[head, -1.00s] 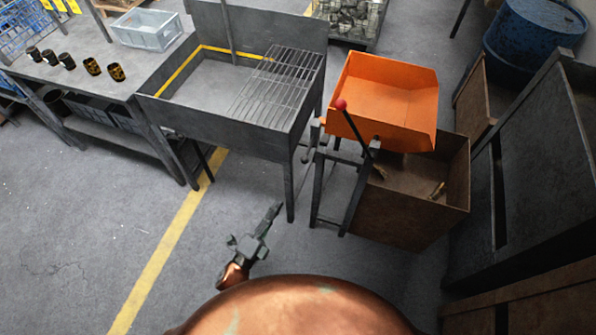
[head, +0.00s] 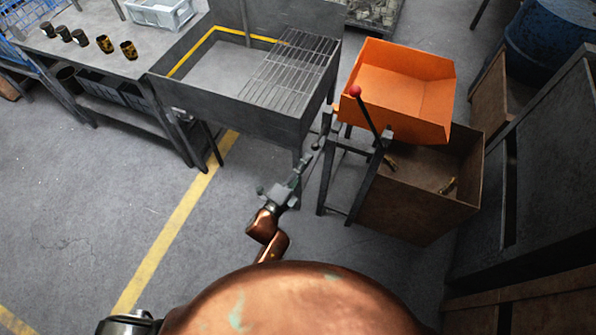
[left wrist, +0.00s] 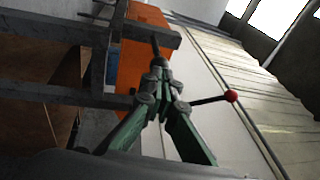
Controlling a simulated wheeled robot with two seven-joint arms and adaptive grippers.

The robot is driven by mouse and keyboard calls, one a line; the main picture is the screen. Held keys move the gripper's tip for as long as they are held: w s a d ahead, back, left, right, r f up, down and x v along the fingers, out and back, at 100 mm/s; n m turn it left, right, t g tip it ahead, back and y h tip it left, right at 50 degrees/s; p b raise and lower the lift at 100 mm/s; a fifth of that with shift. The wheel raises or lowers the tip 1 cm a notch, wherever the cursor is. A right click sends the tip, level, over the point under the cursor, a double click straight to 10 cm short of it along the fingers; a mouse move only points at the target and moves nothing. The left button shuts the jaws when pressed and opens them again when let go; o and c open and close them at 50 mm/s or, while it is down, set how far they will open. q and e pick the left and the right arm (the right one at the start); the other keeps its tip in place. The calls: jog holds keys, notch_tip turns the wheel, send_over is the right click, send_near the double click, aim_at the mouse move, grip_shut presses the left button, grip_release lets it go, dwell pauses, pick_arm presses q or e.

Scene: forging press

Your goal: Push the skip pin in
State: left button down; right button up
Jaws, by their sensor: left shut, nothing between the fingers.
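The orange skip (head: 400,90) sits above a brown bin, beside a dark stand (head: 345,165). A lever with a red knob (head: 355,91) leans up in front of it; the knob also shows in the left wrist view (left wrist: 232,96). A small grey part (head: 318,143) at the stand's left side may be the skip pin; how far in it sits I cannot tell. My left gripper (head: 305,162) is shut and empty, pointing up toward that part. In the left wrist view its fingertips (left wrist: 158,64) meet just below a short dark rod (left wrist: 155,43). Contact is unclear. My right gripper is out of view.
A grey trough (head: 230,105) with a grate stands left of the skip, its leg close to my left gripper. The brown bin (head: 415,205) is right of the stand. Dark panels line the right side. Floor left of my arm is clear.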

aim_at(313, 146)
pick_arm(q)
jog(key=shift+w+d+r, duration=0.1)
jog(key=shift+w+d, duration=0.15)
jog(key=shift+w, duration=0.25)
jog(key=w, duration=0.1)
jog(key=w+d+b, duration=0.1)
jog(key=w, duration=0.3)
jog(key=shift+d, duration=0.3)
jog(key=shift+s, duration=0.1)
